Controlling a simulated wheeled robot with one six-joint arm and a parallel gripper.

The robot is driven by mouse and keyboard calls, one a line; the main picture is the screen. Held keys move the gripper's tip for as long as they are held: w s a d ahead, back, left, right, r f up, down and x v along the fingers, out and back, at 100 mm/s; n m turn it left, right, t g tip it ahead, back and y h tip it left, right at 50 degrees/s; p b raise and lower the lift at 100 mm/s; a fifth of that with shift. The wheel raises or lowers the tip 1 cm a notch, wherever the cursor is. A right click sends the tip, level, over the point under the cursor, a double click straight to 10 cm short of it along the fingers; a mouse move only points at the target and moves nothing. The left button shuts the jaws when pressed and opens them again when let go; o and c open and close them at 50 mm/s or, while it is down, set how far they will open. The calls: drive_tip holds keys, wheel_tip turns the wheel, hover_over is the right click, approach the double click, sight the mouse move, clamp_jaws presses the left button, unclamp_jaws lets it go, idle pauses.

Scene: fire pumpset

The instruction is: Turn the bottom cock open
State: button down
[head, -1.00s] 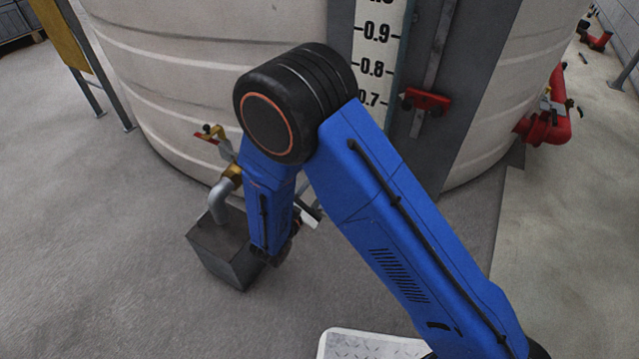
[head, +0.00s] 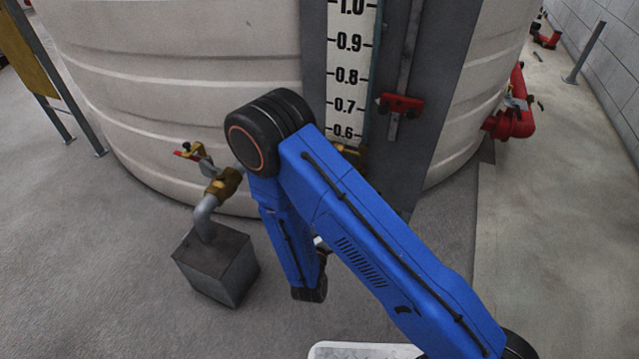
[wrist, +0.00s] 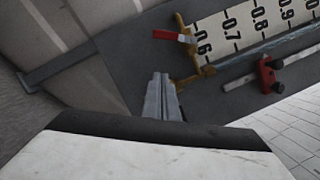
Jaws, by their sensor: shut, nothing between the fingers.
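At the lower end of the level gauge, the wrist view shows a brass cock (wrist: 190,70) with a red lever handle (wrist: 172,36). The lever points away from the gauge scale, to the left. In the head view only a bit of this brass (head: 352,154) shows behind my blue arm. My gripper (wrist: 161,78) shows in the wrist view with its two narrow grey fingers together, empty. Its tips appear below and left of the brass cock in the picture, apart from it. In the head view my gripper is hidden by the arm.
A white gauge scale (head: 348,75) runs up the pale tank (head: 180,60). A red slider clamp (head: 401,104) is on the rod beside it. Left stands another brass valve (head: 222,185) with a red lever and a pipe into a grey box (head: 215,265).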

drive_tip(key=w+a+r, duration=0.1)
drive_tip(key=w+r, duration=0.2)
drive_tip(key=w, duration=0.8)
drive_tip(key=shift+a, duration=0.4)
drive_tip(key=shift+a, duration=0.1)
